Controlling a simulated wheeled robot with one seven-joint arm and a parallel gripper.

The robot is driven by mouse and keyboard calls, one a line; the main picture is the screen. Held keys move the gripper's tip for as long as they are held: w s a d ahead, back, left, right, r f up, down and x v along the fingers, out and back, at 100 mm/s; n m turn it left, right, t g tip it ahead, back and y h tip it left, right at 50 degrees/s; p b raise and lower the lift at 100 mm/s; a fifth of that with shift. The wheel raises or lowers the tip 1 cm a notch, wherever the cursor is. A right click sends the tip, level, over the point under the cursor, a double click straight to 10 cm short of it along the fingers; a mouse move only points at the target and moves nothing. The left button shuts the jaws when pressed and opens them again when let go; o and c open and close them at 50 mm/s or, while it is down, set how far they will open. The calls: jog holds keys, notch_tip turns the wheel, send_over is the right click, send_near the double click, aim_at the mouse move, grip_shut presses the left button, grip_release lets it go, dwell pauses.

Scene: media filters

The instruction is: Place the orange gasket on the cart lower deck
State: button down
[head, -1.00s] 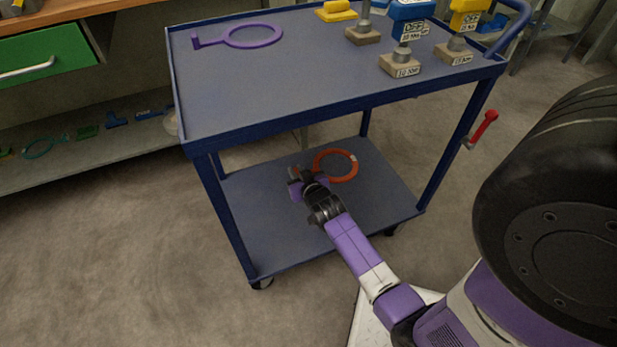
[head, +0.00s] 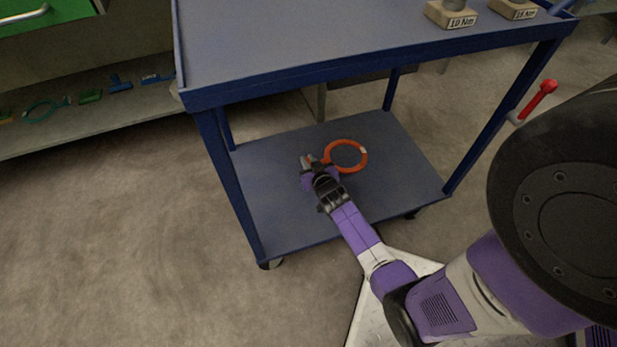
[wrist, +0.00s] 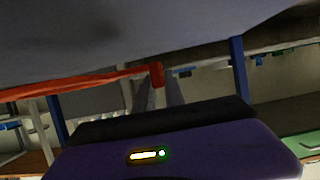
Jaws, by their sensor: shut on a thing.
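The orange gasket (head: 358,168) is a flat ring with a small pale patch and a short tab. It lies level over the cart lower deck (head: 285,215), inside the deck's outline; I cannot tell whether it touches the surface. My gripper (head: 313,163) is low over the deck, at the ring's left, shut on the gasket's tab. In the wrist view the gasket (wrist: 90,82) shows edge-on in a picture that looks upside down, its tab end between the fingers (wrist: 158,92). The grey deck (wrist: 120,30) fills the top there. The gripper partly hides the tab in the head view.
The cart's upper deck (head: 330,50) overhangs behind the arm, with blue posts (head: 228,185) at the corners. Wooden blocks (head: 455,14) with labels stand on top. A red handle (head: 540,97) is at the right. A shelf (head: 90,118) with small parts is at the left. The front deck is bare.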

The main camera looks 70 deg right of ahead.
jog(key=shift+f+b, duration=1.8)
jog(key=shift+f, duration=0.9)
jog(key=shift+f, duration=0.2)
jog(key=c, duration=1.4)
grip_release()
